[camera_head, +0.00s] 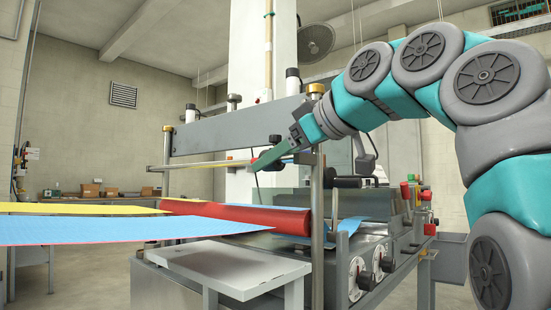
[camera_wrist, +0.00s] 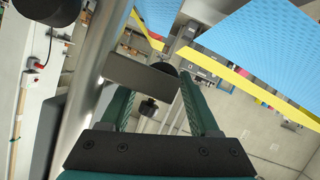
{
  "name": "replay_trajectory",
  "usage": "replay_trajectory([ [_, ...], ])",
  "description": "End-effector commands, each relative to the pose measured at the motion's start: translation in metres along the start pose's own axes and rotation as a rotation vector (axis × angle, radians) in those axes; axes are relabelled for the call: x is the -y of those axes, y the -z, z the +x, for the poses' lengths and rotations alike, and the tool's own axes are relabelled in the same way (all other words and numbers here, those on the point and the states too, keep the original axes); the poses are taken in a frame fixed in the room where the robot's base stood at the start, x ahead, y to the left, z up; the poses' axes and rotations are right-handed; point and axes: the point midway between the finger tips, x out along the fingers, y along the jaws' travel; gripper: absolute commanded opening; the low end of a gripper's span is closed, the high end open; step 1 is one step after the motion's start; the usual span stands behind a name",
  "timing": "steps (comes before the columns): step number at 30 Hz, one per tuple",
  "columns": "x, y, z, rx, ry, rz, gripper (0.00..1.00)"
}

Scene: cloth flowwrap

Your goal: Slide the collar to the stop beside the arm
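My gripper (camera_head: 264,160) reaches from the right past the machine's near upright post (camera_head: 317,200), its green fingers at the thin horizontal rod (camera_head: 205,163). In the wrist view my gripper (camera_wrist: 160,85) has its fingers spread apart. A dark round piece (camera_wrist: 165,68), possibly the collar, shows between the fingertips, with a small black knob (camera_wrist: 148,107) below it. I cannot tell whether either finger touches the round piece. I cannot make out the stop clearly in either view.
Below the rod lies a red roll (camera_head: 240,216), with blue cloth (camera_head: 130,229) and yellow cloth (camera_head: 80,208) stretching left. A grey crossbeam (camera_head: 235,132) spans above. A white side table (camera_head: 232,265) stands in front. The post runs close by the left finger in the wrist view.

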Motion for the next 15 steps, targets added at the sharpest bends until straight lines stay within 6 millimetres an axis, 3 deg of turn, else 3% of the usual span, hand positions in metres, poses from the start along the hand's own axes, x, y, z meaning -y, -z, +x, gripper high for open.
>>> replay_trajectory([
  [4,0.0002,-0.0004,0.0005,0.001,0.001,0.0,0.78],
  [15,0.0004,-0.0004,-0.0053,0.002,0.002,0.0,0.78],
])
